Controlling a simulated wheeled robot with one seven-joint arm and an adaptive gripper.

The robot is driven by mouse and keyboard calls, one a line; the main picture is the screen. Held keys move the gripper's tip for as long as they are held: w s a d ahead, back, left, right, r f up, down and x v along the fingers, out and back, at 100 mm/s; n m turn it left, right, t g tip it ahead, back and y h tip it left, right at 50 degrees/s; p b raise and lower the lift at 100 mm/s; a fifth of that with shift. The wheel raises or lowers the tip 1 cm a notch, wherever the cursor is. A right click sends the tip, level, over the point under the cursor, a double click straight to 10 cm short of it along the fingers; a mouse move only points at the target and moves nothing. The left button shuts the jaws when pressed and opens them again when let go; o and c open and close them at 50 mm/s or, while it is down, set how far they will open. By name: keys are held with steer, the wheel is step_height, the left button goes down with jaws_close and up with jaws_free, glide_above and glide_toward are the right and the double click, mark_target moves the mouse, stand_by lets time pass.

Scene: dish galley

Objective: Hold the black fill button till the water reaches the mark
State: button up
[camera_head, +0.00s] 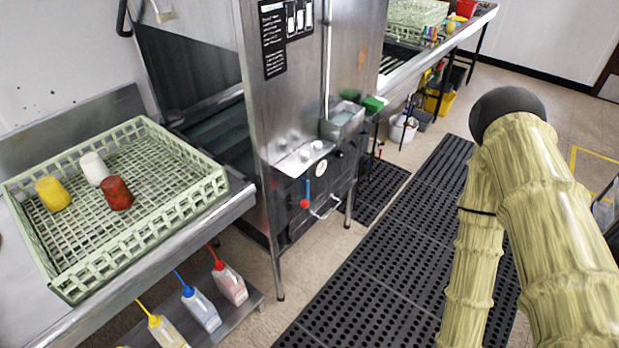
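The steel dish machine (285,110) stands in the middle of the head view. Its front has a panel with pale knobs (304,155), a round gauge (320,167) and a red-handled valve (305,203). A small dark spot shows beside the gauge, but I cannot tell whether it is the black fill button. No water level or mark can be made out. My arm, in a yellowish sleeve, fills the right side, well apart from the machine. My gripper is not in view.
A green rack (190,165) with yellow, white and red cups sits on the left counter. Several bottles (200,308) stand on a shelf below. Black floor mats (385,260) cover the floor right of the machine. Another counter with racks (415,14) extends behind.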

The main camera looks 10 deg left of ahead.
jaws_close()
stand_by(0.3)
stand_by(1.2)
